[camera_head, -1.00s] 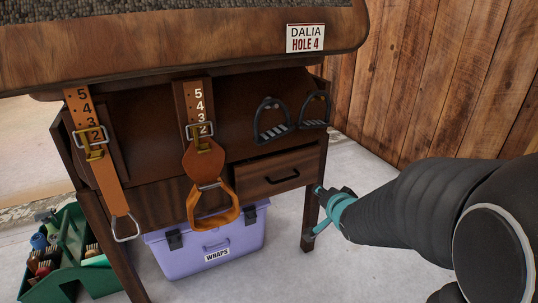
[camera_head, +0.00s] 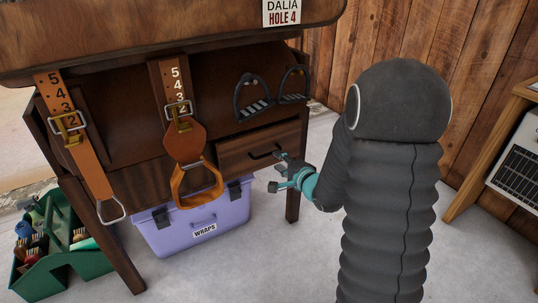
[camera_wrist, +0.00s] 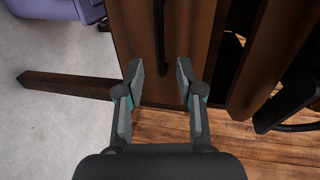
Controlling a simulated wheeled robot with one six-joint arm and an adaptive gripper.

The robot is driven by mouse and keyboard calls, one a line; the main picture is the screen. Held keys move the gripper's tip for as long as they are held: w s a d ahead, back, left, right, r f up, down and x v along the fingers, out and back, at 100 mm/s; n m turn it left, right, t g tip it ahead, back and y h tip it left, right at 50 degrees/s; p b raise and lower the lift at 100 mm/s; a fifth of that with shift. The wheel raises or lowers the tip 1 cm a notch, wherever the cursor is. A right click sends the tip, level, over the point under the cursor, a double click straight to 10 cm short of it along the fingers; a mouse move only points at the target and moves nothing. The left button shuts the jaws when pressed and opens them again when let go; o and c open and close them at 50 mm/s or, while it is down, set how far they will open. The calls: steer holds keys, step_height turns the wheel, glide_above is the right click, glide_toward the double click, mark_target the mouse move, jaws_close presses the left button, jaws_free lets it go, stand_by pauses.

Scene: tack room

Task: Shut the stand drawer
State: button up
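The stand drawer (camera_head: 235,153) is a brown wooden drawer at the right of the saddle stand's lower front, with a dark bar handle (camera_head: 262,155). Its front seems to stand out a little from the stand, but how far is hard to tell. My gripper (camera_head: 281,172) is in front of the drawer's right part, close to the handle. In the wrist view my gripper (camera_wrist: 160,82) has its two fingers apart with nothing between them. The drawer front (camera_wrist: 180,30) and the handle (camera_wrist: 159,38) lie just beyond the fingertips. I cannot tell whether they touch.
Two stirrups (camera_head: 252,100) hang above the drawer. Leather straps (camera_head: 88,165) with buckles hang at the left. A purple wraps box (camera_head: 165,235) and a green grooming tote (camera_head: 75,268) stand on the floor. A wooden table (camera_head: 490,155) is at the right. The plank wall is behind.

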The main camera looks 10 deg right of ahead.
mark_target(270, 154)
steer(key=x, duration=0.7)
steer(key=shift+w, duration=0.15)
jaws_close()
